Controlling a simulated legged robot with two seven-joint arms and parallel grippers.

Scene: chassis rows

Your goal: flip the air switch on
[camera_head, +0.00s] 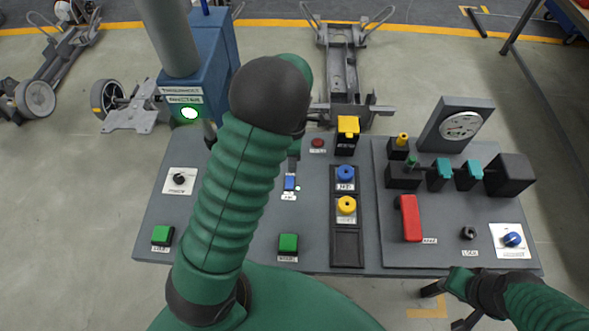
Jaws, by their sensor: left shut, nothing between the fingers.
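A small blue switch (290,183) with a white label under it sits on the grey panel, just right of my left arm. Its label is too small to read surely, so I cannot be certain it is the air switch. A small pale-green light (298,188) shows at its right side. My left gripper (293,163) is shut and empty, its dark tip just above the blue switch in the picture. I cannot tell if they touch. My left forearm hides much of this gripper and part of the panel. My right arm (490,292) is at the lower right; its fingers are unclear.
Other controls crowd the panel: green buttons (288,243), a black knob (179,179), blue and yellow round buttons (346,205), a red handle (411,218), teal valve handles (468,174) and a gauge (460,125). A blue post box (205,70) stands behind. Chassis (343,70) lie on the floor beyond.

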